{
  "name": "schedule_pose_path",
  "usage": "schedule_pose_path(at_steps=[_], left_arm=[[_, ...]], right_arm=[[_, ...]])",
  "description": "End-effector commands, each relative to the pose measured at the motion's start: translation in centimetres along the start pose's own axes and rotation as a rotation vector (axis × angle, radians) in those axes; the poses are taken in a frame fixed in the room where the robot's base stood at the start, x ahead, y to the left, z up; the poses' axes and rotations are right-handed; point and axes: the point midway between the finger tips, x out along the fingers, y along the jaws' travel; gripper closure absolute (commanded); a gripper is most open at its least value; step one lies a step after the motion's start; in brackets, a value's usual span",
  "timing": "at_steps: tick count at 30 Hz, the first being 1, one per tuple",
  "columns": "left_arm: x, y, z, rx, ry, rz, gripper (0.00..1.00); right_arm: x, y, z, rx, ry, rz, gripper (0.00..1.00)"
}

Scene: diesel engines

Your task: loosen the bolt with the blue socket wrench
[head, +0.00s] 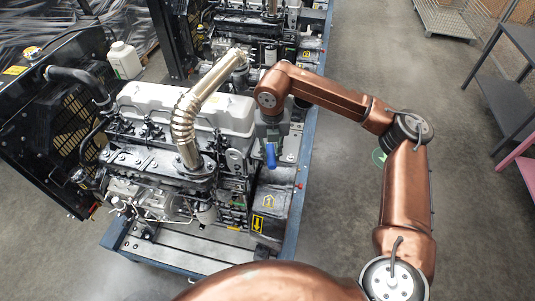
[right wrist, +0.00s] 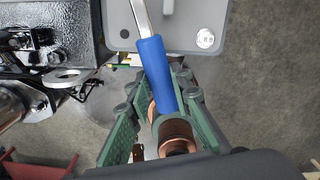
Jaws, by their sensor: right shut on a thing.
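The blue socket wrench (head: 271,156) is at my right gripper (head: 271,134), beside the right end of the near diesel engine (head: 190,108). In the right wrist view, its blue handle (right wrist: 154,66) lies between the green fingers of my right gripper (right wrist: 160,90), which is shut on it. The silver shank (right wrist: 141,18) runs up out of that picture, so the socket end is hidden. I cannot make out the bolt, or whether the wrench touches it. My left gripper is not in view.
A curved metal exhaust pipe (head: 184,118) rises from the engine, left of my right gripper. The engine stands on a blue-edged stand (head: 298,200). A second engine (head: 240,45) is behind it. Dark metal shelves (head: 507,105) stand at the right. Grey floor between is clear.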

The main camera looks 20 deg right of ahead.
Motion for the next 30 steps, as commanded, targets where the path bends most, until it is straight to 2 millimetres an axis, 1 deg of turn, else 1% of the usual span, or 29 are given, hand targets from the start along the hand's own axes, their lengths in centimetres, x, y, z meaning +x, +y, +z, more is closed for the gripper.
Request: schedule_pose_path(at_steps=[17,30], left_arm=[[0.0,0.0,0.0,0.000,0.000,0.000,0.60],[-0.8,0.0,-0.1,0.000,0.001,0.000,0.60]], right_arm=[[-0.2,-0.2,0.1,-0.014,-0.003,0.001,1.00],[-1.7,-0.2,0.1,-0.015,-0.002,0.000,1.00]])
